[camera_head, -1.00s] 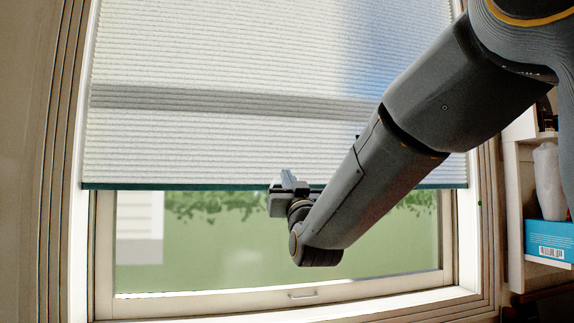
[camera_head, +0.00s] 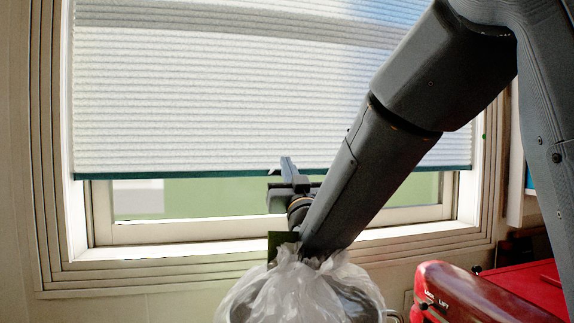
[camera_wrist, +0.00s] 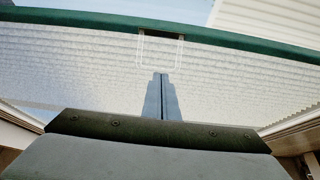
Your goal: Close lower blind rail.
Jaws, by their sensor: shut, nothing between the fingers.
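The white pleated blind (camera_head: 200,110) covers most of the window, and its dark green lower rail (camera_head: 180,174) hangs above the sill with a strip of glass bare below it. My gripper (camera_head: 287,166) is at the rail near its middle. In the wrist view the green rail (camera_wrist: 80,20) runs across the top, with a dark tab and a thin clear loop (camera_wrist: 160,50) at its middle. There my gripper (camera_wrist: 161,76) has its fingers together, just short of the rail and pointing at the tab. I cannot tell whether they touch the loop.
The white window frame and sill (camera_head: 180,232) lie below the rail. A clear plastic bag over a bin (camera_head: 305,290) stands under my forearm. A red machine (camera_head: 480,292) is at the lower right. Bare glass (camera_head: 230,197) shows between rail and sill.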

